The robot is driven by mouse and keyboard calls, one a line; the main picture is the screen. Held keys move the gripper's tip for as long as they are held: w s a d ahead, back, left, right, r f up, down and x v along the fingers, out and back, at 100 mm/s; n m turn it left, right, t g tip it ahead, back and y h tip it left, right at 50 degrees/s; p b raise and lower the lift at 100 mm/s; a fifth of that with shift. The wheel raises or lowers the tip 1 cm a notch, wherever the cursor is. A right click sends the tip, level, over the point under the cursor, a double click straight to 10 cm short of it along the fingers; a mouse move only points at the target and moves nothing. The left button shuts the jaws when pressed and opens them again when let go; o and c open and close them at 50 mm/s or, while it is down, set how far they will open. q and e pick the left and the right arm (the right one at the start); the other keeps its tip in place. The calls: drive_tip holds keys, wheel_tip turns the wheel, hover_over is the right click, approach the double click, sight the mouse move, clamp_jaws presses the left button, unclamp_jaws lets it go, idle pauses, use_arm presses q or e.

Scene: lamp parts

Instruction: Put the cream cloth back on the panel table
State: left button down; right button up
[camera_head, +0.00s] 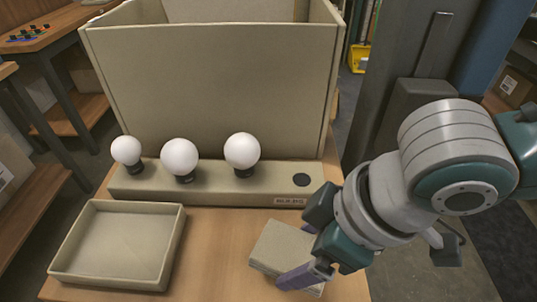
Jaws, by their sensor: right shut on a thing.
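A flat, folded-looking cream piece (279,246), which I take to be the cream cloth, is at the front right of the wooden table (215,245). My right gripper (300,258) is shut on its right side, with a purple finger along the near edge. The wrist hides part of the piece's right side. I cannot tell whether it rests on the tabletop or is held just above it. My left gripper is not in view.
A long cream base (225,190) holds three white bulbs (242,151) and a bare dark socket at its right end. A tall cream box (205,90) stands behind it. An empty shallow tray (118,283) is at front left. Bare tabletop separates tray and cloth.

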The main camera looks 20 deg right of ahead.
sight(311, 258)
wheel_tip(311, 258, down, 4)
drive_tip(key=shift+r+b, duration=0.1)
drive_tip(key=shift+b, duration=0.35)
drive_tip(key=o, duration=1.3)
drive_tip(key=shift+o, duration=0.2)
